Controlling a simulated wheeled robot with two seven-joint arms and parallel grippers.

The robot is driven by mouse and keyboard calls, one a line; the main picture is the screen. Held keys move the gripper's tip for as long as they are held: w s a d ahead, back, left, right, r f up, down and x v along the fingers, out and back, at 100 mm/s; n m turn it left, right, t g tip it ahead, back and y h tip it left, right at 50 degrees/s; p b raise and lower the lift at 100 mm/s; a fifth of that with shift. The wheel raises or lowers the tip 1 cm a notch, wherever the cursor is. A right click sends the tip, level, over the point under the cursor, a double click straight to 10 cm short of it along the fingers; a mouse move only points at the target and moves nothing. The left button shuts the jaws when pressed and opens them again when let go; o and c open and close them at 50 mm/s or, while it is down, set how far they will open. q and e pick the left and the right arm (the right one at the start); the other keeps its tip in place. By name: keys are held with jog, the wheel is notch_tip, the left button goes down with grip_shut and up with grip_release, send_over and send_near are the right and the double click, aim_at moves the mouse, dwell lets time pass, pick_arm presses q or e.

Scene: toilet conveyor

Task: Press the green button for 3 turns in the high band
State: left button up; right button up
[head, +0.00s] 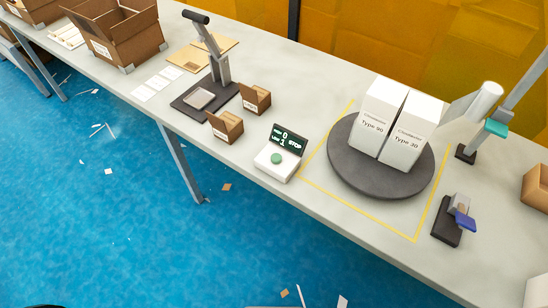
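The green button (276,159) sits on top of a small white control box (270,172) near the table's front edge. A dark display (288,140) behind the button shows small green and white text, including "STOP" and what looks like 0 and 1. To its right, a dark round turntable (350,176) carries two white boxes side by side, labelled "Type 90" (377,118) and "Type 30" (408,138). Neither of my grippers is in view.
Yellow tape (357,212) outlines the turntable area. Two small cardboard boxes (228,127) (256,99) and a black stand (215,80) are left of the button. A black device with a blue part (464,220) is at right. Paper scraps litter the blue floor.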

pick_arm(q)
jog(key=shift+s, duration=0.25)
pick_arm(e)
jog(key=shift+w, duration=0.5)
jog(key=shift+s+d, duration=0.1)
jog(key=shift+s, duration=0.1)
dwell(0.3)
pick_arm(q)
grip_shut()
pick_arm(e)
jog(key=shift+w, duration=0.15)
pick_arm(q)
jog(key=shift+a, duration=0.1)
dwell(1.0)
